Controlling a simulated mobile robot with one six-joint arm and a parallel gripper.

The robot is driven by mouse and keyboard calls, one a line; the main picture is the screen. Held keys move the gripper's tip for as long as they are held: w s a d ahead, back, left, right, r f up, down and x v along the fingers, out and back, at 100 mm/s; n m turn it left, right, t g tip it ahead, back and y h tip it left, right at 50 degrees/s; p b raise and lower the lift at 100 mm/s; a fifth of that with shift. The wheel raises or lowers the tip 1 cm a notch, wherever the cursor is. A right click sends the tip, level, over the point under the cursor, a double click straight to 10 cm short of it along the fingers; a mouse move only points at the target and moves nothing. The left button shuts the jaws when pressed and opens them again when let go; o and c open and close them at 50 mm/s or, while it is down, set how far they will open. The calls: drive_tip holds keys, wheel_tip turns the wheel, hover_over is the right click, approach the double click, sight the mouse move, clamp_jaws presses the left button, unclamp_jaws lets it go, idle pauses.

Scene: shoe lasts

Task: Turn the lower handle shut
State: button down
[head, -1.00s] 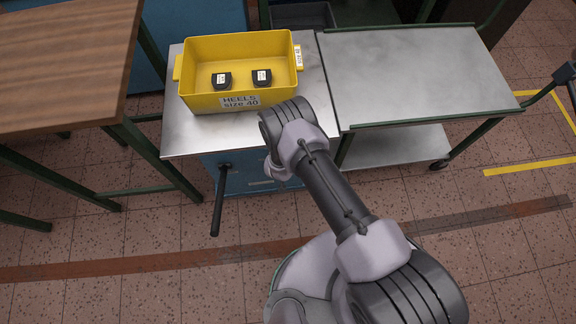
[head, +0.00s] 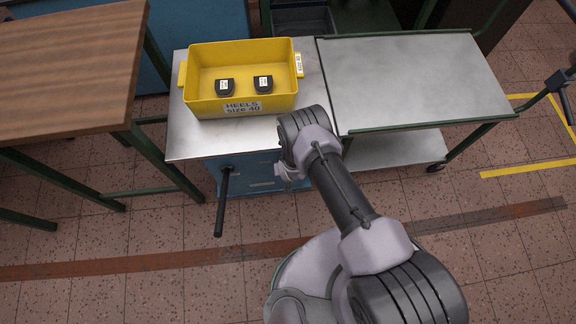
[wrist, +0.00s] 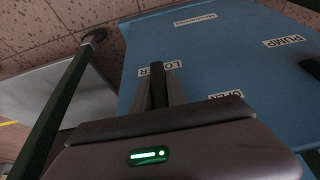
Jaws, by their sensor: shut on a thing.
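The lower handle (wrist: 158,76) is a dark bar in the wrist view, in front of a label reading LOWER on the blue cabinet (wrist: 215,60). My gripper (wrist: 157,93) is shut on it; its fingers and the handle are both dark and hard to tell apart. In the head view my wrist hides the handle and the fingers, in front of the blue cabinet front (head: 262,172). How far the handle is turned cannot be told.
A long black lever (head: 223,200) sticks out from the cabinet, left of my wrist. A yellow bin (head: 205,107) with two black heels stands on the cabinet top. A metal trolley (head: 415,80) stands at right, a wooden table (head: 65,65) at left.

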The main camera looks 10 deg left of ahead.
drive_tip(key=c, duration=1.3)
unclamp_jaws()
drive_tip(key=p+v, duration=0.8)
drive_tip(key=v, duration=0.9)
drive_tip(key=shift+s+r, duration=0.1)
drive_tip(key=shift+r, duration=0.15)
